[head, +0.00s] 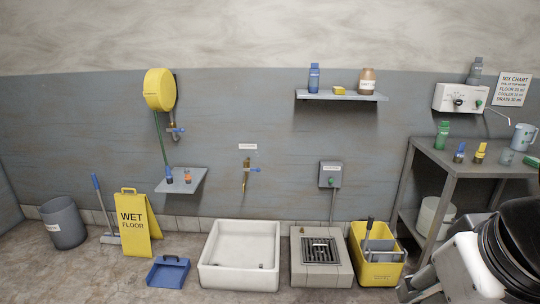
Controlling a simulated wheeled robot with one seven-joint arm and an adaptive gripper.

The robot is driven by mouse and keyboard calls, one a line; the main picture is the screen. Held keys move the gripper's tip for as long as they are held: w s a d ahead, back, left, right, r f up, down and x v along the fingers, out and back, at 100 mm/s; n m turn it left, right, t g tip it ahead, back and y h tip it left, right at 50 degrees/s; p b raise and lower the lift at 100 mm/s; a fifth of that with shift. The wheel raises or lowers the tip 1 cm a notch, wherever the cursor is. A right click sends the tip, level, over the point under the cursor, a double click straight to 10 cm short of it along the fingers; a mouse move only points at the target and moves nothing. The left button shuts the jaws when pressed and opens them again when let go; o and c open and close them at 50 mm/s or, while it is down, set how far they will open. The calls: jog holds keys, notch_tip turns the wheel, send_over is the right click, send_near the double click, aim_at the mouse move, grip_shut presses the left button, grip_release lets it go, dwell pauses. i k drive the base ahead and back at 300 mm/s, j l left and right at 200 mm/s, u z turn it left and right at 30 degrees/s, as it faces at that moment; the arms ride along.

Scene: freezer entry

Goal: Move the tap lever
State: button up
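A brass tap (244,175) is fixed to the grey wall above the white floor sink, with a small white label (248,147) over it. Its blue lever (254,170) sticks out to the right, roughly level. Parts of my arm fill the lower right corner, well away from both taps. My gripper does not show.
The white sink (240,283), a grated drain block (338,266) and a yellow mop bucket (377,276) stand along the wall. A wet floor sign (134,222), blue dustpan (168,271) and small shelf (190,184) are left. A metal table (440,155) stands right.

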aim_at(258, 170)
jog(key=i, duration=1.9)
jog(key=i+u, duration=0.15)
jog(key=i, duration=0.4)
jog(key=i+l+u, duration=0.15)
jog(key=i, duration=0.45)
